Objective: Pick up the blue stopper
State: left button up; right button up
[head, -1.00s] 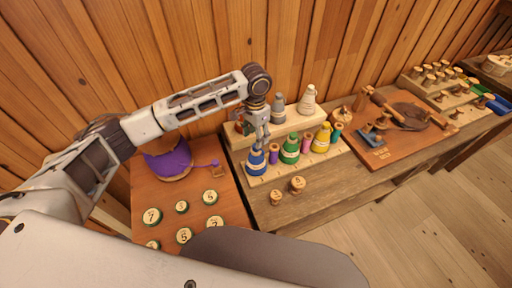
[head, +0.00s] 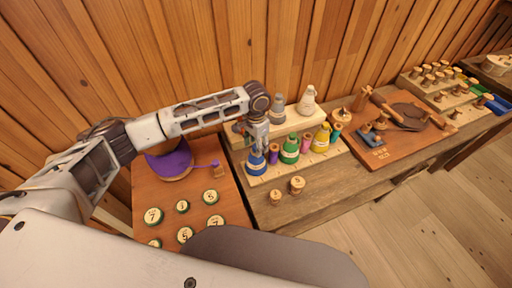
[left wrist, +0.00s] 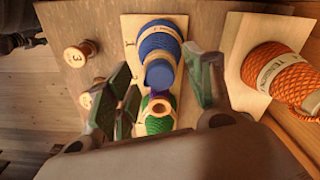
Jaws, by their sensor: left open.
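The blue stopper (left wrist: 159,73) is the smooth, round blue top on the blue cord spool (left wrist: 160,42) in the left wrist view. In the head view the blue spool (head: 256,166) stands at the left end of the front light-wood rack, and its top is largely hidden by my gripper. My left gripper (head: 258,143) points down just above it. In the left wrist view my left gripper (left wrist: 162,88) has its fingers apart, one on either side of the stopper, with nothing held. My right gripper is not in view.
A green spool (head: 290,150) and a small purple spool (head: 273,155) stand close to the right. An orange spool (left wrist: 283,75) is on the rear rack. Two wooden pegs (head: 297,185) stand in front. A board with numbered discs (head: 209,197) lies to the left.

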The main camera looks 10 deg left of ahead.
pick_arm(q)
jog(key=shift+f, duration=0.1)
dwell(0.3)
jog(key=c, duration=0.8)
jog(key=shift+r+b, duration=0.6)
jog(key=shift+r, duration=4.45)
jog(key=shift+d, duration=0.1)
